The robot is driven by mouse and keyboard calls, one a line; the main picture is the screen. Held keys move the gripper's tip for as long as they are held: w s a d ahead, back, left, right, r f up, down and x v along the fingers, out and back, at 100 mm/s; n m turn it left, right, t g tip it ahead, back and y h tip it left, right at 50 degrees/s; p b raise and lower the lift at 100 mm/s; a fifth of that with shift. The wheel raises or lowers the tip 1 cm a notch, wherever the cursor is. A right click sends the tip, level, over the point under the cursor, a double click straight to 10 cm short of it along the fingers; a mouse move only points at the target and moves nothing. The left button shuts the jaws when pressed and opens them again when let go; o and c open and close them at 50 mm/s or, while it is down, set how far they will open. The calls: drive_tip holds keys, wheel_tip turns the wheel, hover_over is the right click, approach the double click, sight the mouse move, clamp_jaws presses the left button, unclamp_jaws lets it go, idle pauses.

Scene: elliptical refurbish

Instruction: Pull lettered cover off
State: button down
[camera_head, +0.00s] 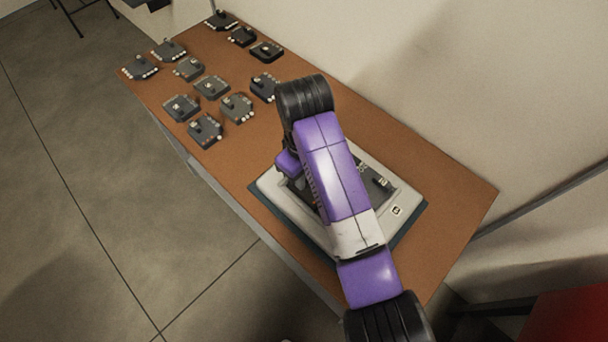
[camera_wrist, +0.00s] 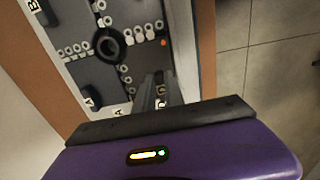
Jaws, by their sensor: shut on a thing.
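A pale tray-like unit (camera_head: 268,184) lies on the brown table, with dark panels inside it, partly hidden by my purple arm. In the wrist view, the unit's dark inside (camera_wrist: 75,15) shows a round black hub, rows of pale round studs and small white letter tags. My gripper (camera_wrist: 160,88) reaches down at the tags, close to the unit's right wall. The grip itself is mostly hidden by the gripper body. I cannot tell whether the cover is lifted.
Several small dark devices (camera_head: 211,87) with pale knobs stand on the far left part of the brown table (camera_head: 455,190). A wall runs along the table's right side. Open floor (camera_head: 70,200) lies to the left. A red object (camera_head: 570,318) is at the lower right.

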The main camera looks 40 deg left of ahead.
drive_tip(key=shift+r+p, duration=2.35)
drive_tip(key=shift+r, duration=0.3)
drive_tip(key=shift+r+p, duration=0.6)
drive_tip(key=shift+r, duration=0.8)
wheel_tip(320, 180, up, 8)
drive_tip(key=shift+r, duration=0.2)
